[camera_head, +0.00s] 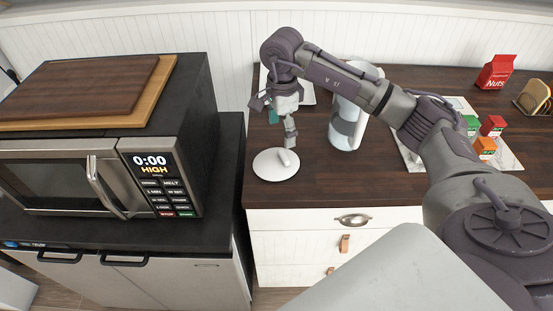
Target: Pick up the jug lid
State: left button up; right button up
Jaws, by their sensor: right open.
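The jug lid (270,166) is a white round disc with a raised grip on top. It lies flat near the front left edge of the dark wooden counter. My right gripper (289,146) points down directly over the lid, with its fingertips at the lid's raised grip. It is open; whether the fingers touch the grip cannot be told. The jug (346,123), clear and whitish, stands upright to the right of the lid, partly hidden behind my right arm. My left gripper does not show.
A microwave (100,178) with wooden boards (90,92) on top stands to the left. Small coloured boxes (486,146) stand on a light board (510,160) at right. A red nuts bag (495,72) and a rack (532,97) are farther back. Drawers (300,223) lie below the counter.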

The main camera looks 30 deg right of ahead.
aim_at(281, 156)
notch_tip(281, 156, down, 4)
jog(key=shift+w+r+p, duration=0.1)
jog(key=shift+r+p, duration=0.1)
jog(key=shift+p, duration=0.1)
jog(key=shift+f+p, duration=0.45)
jog(key=shift+f, duration=0.1)
notch_tip(281, 156, down, 4)
jog(key=shift+d+r+p, duration=0.1)
jog(key=shift+r+p, duration=0.1)
jog(key=shift+p, duration=0.65)
jog(key=shift+f, duration=0.4)
jog(key=c, duration=1.4)
